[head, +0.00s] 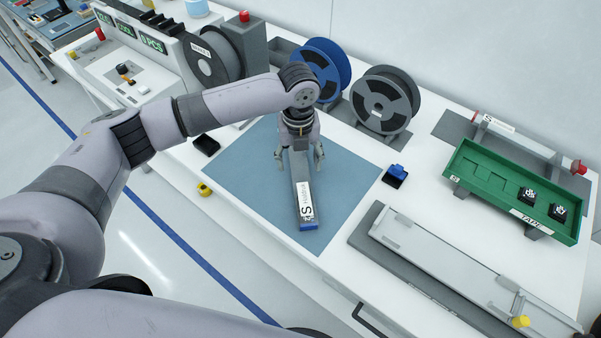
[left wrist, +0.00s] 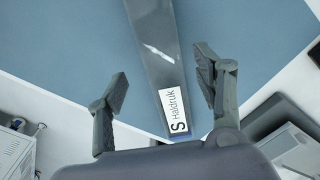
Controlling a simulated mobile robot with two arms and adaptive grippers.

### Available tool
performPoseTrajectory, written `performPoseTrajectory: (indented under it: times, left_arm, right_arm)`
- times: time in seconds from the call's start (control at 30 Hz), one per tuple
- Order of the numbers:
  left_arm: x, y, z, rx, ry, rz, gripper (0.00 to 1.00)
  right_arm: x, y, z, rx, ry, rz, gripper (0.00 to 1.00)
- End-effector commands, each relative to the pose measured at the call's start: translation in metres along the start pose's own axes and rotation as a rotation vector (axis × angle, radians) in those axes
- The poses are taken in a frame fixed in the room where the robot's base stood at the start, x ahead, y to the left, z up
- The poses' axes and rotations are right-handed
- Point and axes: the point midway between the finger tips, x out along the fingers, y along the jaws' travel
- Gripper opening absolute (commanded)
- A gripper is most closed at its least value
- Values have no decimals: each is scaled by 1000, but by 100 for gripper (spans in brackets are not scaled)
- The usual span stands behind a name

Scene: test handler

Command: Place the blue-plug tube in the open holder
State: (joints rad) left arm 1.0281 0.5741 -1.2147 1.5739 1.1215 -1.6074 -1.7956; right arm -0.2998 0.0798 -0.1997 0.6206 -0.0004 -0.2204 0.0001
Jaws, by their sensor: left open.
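The blue-plug tube (head: 301,185) is long, flat and grey with a white label. It lies on the blue mat (head: 245,165), its blue plug (head: 309,226) at the near end. My left gripper (head: 300,160) is open above it, one finger on each side. In the left wrist view the tube (left wrist: 150,40) runs between the open fingertips (left wrist: 162,75), apart from both. A long grey holder (head: 450,268) with a yellow knob lies at the front right. My right gripper is out of view.
A green tray (head: 490,190) with small black parts stands at the right. A blue reel (head: 327,68) and a grey reel (head: 384,100) stand behind the mat. A small black box with a blue top (head: 396,173) sits right of the mat. A yellow item (head: 205,190) lies left.

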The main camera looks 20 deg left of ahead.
Motion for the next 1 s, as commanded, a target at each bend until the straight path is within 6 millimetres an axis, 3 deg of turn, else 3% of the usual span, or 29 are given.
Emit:
performPoseTrajectory:
  times: [0.23, 0.5, 1.0]
  left_arm:
    - [32, -3, -5, -1, 1, 1, 62]
    - [37, -2, -5, 1, 0, 1, 62]
    - [36, -2, -5, 0, 0, 1, 29]
  right_arm:
    - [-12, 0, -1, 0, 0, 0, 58]
    - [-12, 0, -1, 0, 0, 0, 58]
    - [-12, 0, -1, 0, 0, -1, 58]
